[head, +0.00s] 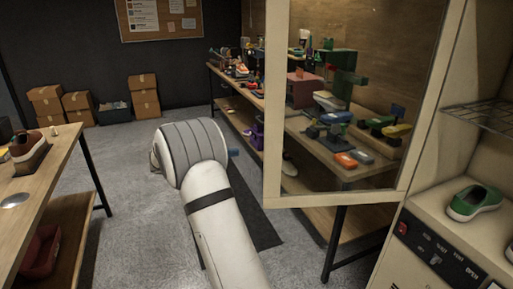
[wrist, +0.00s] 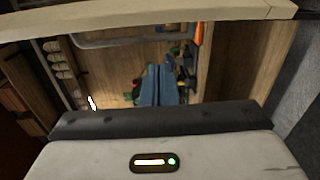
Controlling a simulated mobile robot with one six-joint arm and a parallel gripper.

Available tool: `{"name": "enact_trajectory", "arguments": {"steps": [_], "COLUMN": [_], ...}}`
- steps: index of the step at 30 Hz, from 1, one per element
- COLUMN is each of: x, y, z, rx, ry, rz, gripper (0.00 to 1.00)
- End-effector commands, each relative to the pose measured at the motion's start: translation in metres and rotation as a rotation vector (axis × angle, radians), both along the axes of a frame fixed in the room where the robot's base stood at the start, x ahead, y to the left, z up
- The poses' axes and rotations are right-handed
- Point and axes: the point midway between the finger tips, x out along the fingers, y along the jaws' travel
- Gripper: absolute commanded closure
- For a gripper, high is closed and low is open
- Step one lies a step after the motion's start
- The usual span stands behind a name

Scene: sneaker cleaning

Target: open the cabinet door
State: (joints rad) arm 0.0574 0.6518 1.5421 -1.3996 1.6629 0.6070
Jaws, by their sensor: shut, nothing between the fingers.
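The cabinet door (head: 273,120) is a cream frame with a clear pane, and it stands swung open to the left of the cabinet (head: 424,217). The cabinet's inside shows at the right, with a green sneaker (head: 474,202) on its floor. My white arm reaches up from the bottom middle, left of the door. My gripper (wrist: 159,86) shows in the wrist view as two blue fingers, shut together and empty. In the head view only a small blue part shows beside the arm. A cream bar, likely the door frame (wrist: 150,14), crosses the top of the wrist view; contact cannot be told.
A wire shelf (head: 480,115) and a control panel (head: 440,252) are on the cabinet. A cluttered workbench (head: 350,170) shows through the pane. Another table (head: 50,180) with a brown shoe (head: 28,143) stands at left. Grey floor (head: 125,160) between is clear; boxes (head: 80,103) sit at the back.

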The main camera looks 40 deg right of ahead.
Motion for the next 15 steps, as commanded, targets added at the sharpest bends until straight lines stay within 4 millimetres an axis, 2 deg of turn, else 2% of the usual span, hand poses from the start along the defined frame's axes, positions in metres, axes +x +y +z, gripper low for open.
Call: {"name": "enact_trajectory", "arguments": {"steps": [3,8,15], "x": [0.013,0.015,0.003], "y": [-0.004,-0.014,-0.058], "z": [0.000,0.002,0.003], "rx": [-0.070,-0.093,-0.091], "ry": [-0.009,-0.012,-0.012], "rz": [0.004,0.005,0.002], "gripper": [1.00,1.00,1.00]}}
